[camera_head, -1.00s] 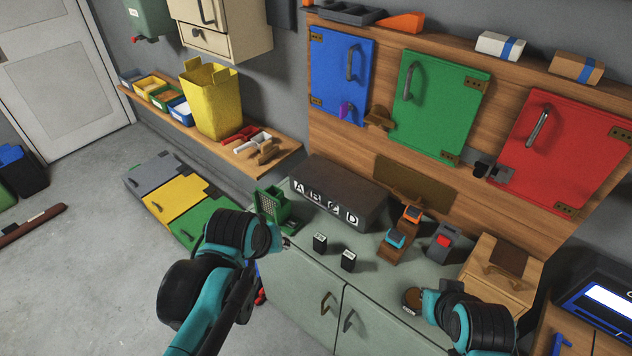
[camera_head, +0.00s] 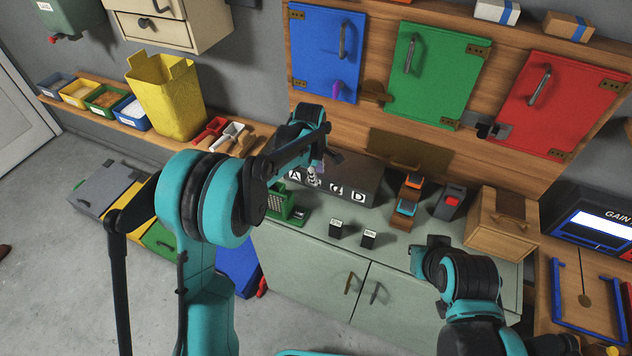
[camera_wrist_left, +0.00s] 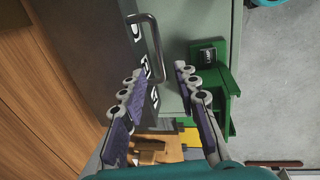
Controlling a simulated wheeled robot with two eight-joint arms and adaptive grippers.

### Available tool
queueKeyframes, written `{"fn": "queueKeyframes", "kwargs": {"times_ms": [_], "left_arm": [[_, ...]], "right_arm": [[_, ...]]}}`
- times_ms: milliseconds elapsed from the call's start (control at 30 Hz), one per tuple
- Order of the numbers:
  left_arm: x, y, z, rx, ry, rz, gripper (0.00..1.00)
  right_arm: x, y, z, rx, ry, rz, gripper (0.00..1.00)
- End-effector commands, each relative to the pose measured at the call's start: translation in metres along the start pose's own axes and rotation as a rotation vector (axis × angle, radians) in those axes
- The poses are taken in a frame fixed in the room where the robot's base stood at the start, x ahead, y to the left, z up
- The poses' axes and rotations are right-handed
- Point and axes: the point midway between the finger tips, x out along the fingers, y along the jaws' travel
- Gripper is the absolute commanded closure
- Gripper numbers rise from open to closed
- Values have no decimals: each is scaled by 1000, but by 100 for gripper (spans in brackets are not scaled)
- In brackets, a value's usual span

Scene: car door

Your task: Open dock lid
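A dark dock box (camera_head: 352,178) with white letter labels along its front stands on the grey-green cabinet. Its lid appears closed. The left wrist view shows the dark box (camera_wrist_left: 80,50) with a metal bar handle (camera_wrist_left: 155,45) on it. My left gripper (camera_head: 314,178) is at the box's left end, near the letter A, and covers part of the labels. In the left wrist view my left gripper (camera_wrist_left: 160,72) has its fingers apart with nothing held, and the handle lies just beyond the fingertips. My right gripper (camera_head: 424,256) is low over the cabinet's front right; its fingers are not clear.
A green holder (camera_head: 285,205) is beside the box's left end. Two small black blocks (camera_head: 352,235) stand in front. Orange-and-blue items (camera_head: 406,205), a grey block with a red top (camera_head: 448,204) and a wooden box (camera_head: 498,225) are to the right.

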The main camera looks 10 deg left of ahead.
Motion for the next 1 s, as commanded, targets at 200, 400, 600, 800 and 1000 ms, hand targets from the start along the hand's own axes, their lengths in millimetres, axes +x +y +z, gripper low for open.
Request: {"fn": "queueKeyframes", "kwargs": {"times_ms": [200,400,600,800,1000], "left_arm": [[39,0,0,1,0,1,69],[63,0,0,2,0,2,69],[68,0,0,2,0,2,69],[68,0,0,2,1,2,80],[67,0,0,2,0,2,100]], "right_arm": [[10,0,7,0,0,0,100],[15,0,10,0,0,0,100],[15,0,11,0,0,0,100],[15,0,11,0,0,0,100],[15,0,11,0,0,0,100]]}}
